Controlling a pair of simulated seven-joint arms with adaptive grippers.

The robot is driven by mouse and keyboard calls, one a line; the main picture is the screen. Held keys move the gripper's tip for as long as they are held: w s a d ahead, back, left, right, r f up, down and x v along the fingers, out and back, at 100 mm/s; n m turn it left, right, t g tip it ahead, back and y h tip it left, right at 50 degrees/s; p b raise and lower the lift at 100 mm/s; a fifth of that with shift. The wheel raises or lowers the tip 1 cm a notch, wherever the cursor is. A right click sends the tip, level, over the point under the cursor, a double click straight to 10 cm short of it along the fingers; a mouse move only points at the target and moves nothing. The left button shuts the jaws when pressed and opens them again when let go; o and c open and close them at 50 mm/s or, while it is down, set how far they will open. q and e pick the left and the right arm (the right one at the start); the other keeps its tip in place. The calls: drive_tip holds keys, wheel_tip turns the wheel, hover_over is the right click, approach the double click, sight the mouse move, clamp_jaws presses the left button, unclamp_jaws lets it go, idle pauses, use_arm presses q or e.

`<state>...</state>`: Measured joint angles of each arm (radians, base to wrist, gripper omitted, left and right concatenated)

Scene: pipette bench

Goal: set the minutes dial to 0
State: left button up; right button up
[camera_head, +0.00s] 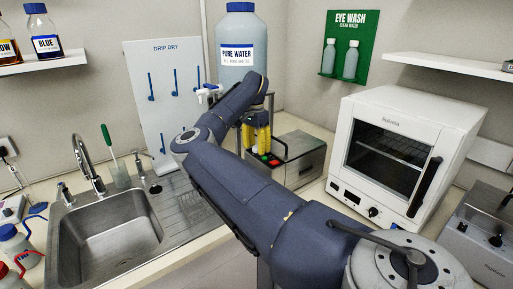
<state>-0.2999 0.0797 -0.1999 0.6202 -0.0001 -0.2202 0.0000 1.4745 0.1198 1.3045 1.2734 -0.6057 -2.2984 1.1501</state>
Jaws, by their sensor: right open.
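My right gripper (257,133), yellow and dark, hangs downward from my wrist at the centre of the view. It is open. It is in front of the left end of a metal bench device (300,160), with small red and green parts close below its fingers. The gripper and my arm hide part of this device's front. I cannot make out a dial marked minutes. The white oven (408,118) at the right has a dark knob (373,211) on its lower front, well apart from the gripper. My left gripper is not in view.
A steel sink (105,235) with a tap (88,165) is at the left. A drip-dry board (165,100) and a pure water bottle (240,45) stand behind my arm. Another metal device (480,235) with a knob is at the lower right.

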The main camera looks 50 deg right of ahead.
drive_tip(key=shift+c, duration=0.4)
clamp_jaws()
drive_tip(key=shift+n, duration=2.3)
drive_tip(key=shift+o, duration=0.4)
unclamp_jaws()
